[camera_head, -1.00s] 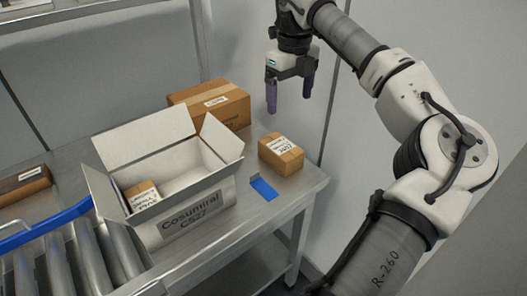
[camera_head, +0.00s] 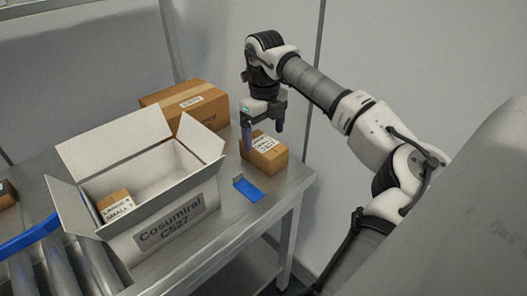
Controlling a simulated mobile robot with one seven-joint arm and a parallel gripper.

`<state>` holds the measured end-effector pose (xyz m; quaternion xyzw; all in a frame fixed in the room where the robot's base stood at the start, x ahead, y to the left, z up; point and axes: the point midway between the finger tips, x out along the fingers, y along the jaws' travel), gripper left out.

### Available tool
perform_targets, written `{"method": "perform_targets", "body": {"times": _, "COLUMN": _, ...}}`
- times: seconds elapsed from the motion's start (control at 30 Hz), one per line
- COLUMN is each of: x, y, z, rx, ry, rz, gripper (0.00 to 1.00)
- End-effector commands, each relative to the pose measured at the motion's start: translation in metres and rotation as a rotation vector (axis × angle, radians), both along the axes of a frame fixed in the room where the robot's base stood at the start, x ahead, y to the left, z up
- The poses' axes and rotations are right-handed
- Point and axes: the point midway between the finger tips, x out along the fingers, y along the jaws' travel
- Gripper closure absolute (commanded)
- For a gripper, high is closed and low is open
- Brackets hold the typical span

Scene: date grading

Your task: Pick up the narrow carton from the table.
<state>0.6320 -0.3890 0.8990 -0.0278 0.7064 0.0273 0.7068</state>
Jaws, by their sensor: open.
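A small brown carton (camera_head: 267,160) with a white label stands on the metal table near its right end. It looks like the narrow carton. My gripper (camera_head: 263,138) is open, pointing down at this carton. One dark finger shows at the carton's left edge and the other at its far right side. I cannot tell whether either finger touches it, or how far down they reach. Nothing is held.
A large open white box (camera_head: 150,219) marked "Cosumiral C527" stands left, with a small labelled carton (camera_head: 115,206) inside. A bigger brown box (camera_head: 205,109) stands behind. A blue piece (camera_head: 248,190) lies in front of the carton. Rollers (camera_head: 62,270) are at lower left.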

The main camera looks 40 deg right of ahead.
Motion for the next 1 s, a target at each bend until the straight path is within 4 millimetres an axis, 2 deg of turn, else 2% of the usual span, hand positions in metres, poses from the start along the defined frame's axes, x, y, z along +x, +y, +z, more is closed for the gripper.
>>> {"method": "perform_targets", "body": {"times": 0.3, "x": 0.002, "y": 0.001, "z": -0.043, "rx": 0.003, "ry": 0.001, "rz": 0.002, "gripper": 0.11}}
{"method": "perform_targets", "body": {"times": 0.53, "x": 0.003, "y": 0.000, "z": -0.046, "rx": 0.000, "ry": 0.000, "rz": 0.001, "gripper": 0.11}}
{"method": "perform_targets", "body": {"times": 0.93, "x": 0.003, "y": 0.000, "z": -0.046, "rx": 0.001, "ry": 0.000, "rz": 0.001, "gripper": 0.62}}
{"method": "perform_targets", "body": {"times": 1.0, "x": 0.003, "y": 0.000, "z": -0.046, "rx": 0.000, "ry": 0.000, "rz": 0.001, "gripper": 0.65}}
